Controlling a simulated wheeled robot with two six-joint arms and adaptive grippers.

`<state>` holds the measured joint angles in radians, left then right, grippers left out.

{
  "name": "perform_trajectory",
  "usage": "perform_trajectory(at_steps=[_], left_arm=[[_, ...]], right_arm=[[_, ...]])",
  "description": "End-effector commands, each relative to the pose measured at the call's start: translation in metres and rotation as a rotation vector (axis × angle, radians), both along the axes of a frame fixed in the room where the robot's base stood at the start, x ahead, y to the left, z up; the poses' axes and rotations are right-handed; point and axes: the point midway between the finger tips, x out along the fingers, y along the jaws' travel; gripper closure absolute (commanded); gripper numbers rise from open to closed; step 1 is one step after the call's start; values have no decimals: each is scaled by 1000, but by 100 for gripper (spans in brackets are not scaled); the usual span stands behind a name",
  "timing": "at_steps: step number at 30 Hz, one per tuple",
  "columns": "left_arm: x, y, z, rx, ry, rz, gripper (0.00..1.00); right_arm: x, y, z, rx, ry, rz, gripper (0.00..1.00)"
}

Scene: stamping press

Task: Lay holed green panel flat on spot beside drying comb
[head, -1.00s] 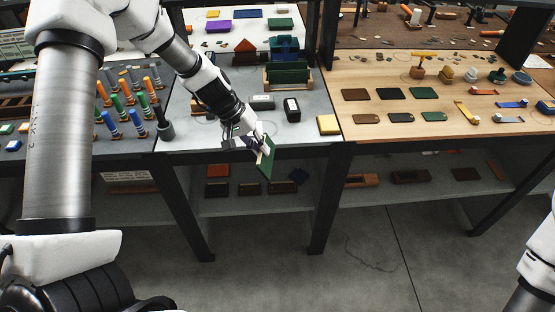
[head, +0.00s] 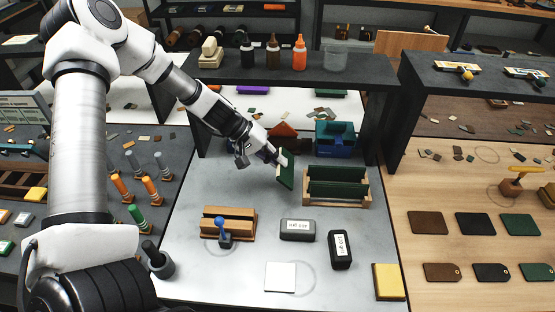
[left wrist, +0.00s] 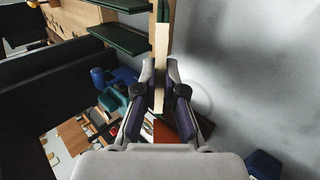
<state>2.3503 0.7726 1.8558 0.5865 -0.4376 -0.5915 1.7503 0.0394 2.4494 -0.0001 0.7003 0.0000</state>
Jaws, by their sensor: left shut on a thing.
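My left gripper (head: 277,157) is shut on a green panel (head: 287,174), which hangs steeply tilted above the grey table. In the left wrist view, the panel (left wrist: 161,60) stands edge-on between the fingers (left wrist: 160,92), with a pale edge strip; I cannot see its hole. The drying comb (head: 337,201), a wooden rack holding upright green panels, stands just right of the held panel. It also shows at the top left of the left wrist view (left wrist: 118,38). I cannot make out for certain which bare patch is the spot. My right gripper is out of view.
A wooden block with a blue-knobbed tool (head: 228,222), a grey labelled box (head: 297,230), a black labelled box (head: 340,249), a white square (head: 280,277) and a yellow block (head: 388,282) are on the table. A blue-green holder (head: 335,138) is behind the comb. Bare table lies left of it.

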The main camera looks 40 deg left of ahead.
Motion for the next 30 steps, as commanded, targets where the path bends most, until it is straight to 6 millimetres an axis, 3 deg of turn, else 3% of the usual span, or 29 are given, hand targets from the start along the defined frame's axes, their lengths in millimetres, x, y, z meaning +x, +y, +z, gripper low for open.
perform_trajectory(at_steps=[15, 26, 27, 29, 30], left_arm=[[-1, 0, -60, 0, 1, -1, 100], [-1, 0, -65, 1, 0, -1, 100], [-1, 0, -65, 1, 0, -1, 85], [-1, 0, -65, 1, 0, -1, 64], [-1, 0, -65, 1, 0, -1, 62]], right_arm=[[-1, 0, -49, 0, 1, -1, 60], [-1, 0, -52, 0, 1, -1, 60], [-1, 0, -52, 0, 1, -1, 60], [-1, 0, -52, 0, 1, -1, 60], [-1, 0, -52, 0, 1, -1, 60]])
